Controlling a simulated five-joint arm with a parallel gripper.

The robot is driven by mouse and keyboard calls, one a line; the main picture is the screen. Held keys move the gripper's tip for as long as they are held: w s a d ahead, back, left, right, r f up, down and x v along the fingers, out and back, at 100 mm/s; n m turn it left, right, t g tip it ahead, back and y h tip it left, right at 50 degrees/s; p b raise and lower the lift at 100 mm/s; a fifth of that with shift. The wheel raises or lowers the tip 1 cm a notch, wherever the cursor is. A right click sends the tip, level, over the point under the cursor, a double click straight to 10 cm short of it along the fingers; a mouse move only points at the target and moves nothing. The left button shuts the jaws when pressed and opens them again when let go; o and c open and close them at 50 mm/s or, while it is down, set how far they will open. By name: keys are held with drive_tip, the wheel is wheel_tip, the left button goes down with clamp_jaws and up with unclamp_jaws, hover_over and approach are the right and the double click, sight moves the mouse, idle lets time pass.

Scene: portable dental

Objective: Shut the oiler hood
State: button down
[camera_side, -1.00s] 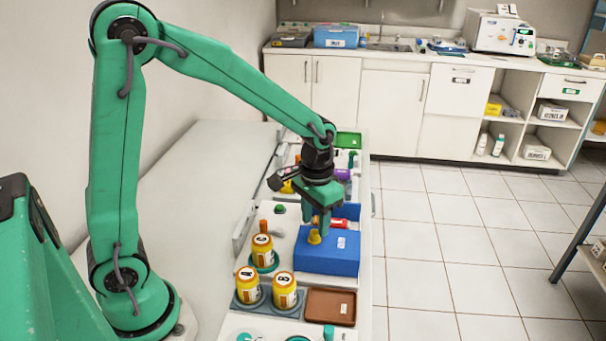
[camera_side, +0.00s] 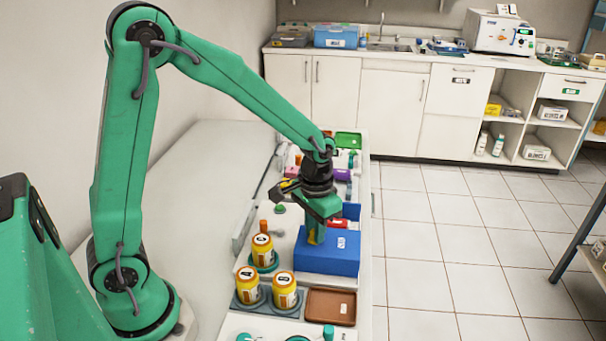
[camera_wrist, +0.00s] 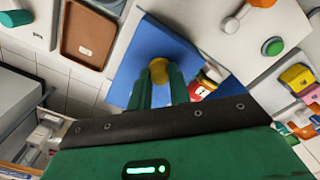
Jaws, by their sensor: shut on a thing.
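The oiler is a blue box (camera_side: 328,255) with a white label, on the white worktop. Its top, which I take to be the hood, shows as a blue face (camera_wrist: 140,62) in the wrist view. A yellow knob (camera_wrist: 158,70) stands on that face. My gripper (camera_side: 316,237) points down at the box, and its green fingers are shut on the knob, one on each side. A blue upright part (camera_side: 351,211) shows behind the gripper; the arm hides how it joins the box. I cannot tell the hood's exact angle.
A red item (camera_side: 337,221) lies close behind the box. Yellow jars (camera_side: 262,249) stand at its left, and a brown tray (camera_side: 331,306) lies in front. The floor to the right (camera_side: 450,255) is clear.

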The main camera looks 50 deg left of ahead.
drive_tip(key=shift+w+a, duration=0.1)
drive_tip(key=w+a, duration=0.6)
drive_tip(key=w, duration=0.1)
drive_tip(key=shift+a, duration=0.4)
drive_tip(key=c, duration=1.5)
unclamp_jaws()
drive_tip(key=shift+o, duration=1)
drive_tip(key=shift+s, duration=0.1)
drive_tip(key=shift+r, duration=0.1)
wheel_tip(320, 180, up, 8)
